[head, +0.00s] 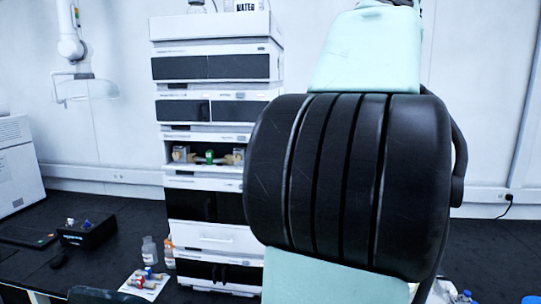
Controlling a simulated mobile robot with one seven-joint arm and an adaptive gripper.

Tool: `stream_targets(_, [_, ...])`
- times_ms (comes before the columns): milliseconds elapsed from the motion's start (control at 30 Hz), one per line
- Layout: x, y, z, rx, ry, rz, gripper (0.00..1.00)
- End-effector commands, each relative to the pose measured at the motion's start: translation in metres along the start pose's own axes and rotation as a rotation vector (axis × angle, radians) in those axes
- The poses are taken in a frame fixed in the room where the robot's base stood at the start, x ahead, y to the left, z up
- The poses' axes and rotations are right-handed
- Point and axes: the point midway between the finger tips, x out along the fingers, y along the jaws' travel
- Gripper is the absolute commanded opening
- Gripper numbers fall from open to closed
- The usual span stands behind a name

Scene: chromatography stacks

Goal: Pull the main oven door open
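A tall chromatography stack (212,67) of white modules with black fronts stands on the dark bench in the head view, left of centre. Its upper modules look closed. A middle module (207,153) has an open front bay with small metal and green fittings inside. Lower down are a black-fronted module (190,204), a white drawer-like unit (215,237) and another black-fronted module (205,272). I cannot tell which front is the main oven door. My arm's large black and mint links hide the stack's lower right side. My gripper is not in view.
Small bottles (149,251) and a white card with coloured parts (146,284) sit on the bench left of the stack's base. A black box (87,232) and a white instrument (18,165) stand further left. A bottle marked WATER (248,5) is on top.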

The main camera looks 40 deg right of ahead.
Motion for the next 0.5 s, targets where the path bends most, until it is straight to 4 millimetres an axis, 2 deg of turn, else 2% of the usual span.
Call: stream_targets(500, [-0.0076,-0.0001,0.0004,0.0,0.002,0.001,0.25])
